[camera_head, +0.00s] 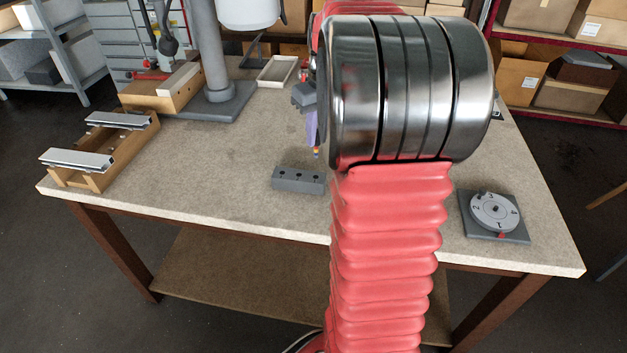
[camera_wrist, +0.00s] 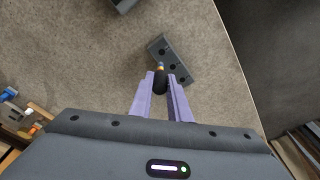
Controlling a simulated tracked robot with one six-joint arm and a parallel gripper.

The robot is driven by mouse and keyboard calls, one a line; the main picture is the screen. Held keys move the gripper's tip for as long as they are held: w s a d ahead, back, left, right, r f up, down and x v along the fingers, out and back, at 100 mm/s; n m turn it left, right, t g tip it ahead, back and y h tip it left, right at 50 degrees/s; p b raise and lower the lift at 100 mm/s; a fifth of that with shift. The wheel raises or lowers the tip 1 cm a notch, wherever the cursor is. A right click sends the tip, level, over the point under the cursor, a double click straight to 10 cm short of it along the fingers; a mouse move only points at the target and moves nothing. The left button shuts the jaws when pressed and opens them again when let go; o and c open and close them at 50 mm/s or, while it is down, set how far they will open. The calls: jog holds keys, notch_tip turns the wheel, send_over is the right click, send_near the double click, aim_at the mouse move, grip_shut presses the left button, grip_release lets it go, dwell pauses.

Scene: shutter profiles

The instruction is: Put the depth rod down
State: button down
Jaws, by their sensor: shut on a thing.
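My gripper (camera_wrist: 160,84) has purple fingers that are shut on the depth rod (camera_wrist: 160,79), gripping its black handle. The rod's coloured tip points away from the wrist. In the head view, my gripper (camera_head: 313,135) is partly hidden behind my arm, and a small orange part of the rod (camera_head: 317,152) shows below the fingers. A grey block with several holes (camera_head: 298,180) lies on the table near its front edge. In the wrist view the block (camera_wrist: 172,60) lies beyond the fingers, and the rod's tip overlaps it. I cannot tell whether they touch.
A numbered dial on a grey plate (camera_head: 497,213) sits on the table's right. A wooden fixture with metal profiles (camera_head: 105,150) stands at the left. A grey column on a base (camera_head: 215,100) and a white tray (camera_head: 277,71) are at the back. The tabletop (camera_head: 215,150) between is clear.

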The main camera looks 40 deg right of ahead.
aim_at(317, 146)
jog(key=shift+f, duration=3.05)
jog(key=shift+a+f, duration=0.1)
jog(key=shift+f, duration=1.8)
jog(key=c, duration=1.7)
grip_release()
jog(key=shift+o, duration=0.2)
notch_tip(317, 146, up, 12)
jog(key=s, duration=0.2)
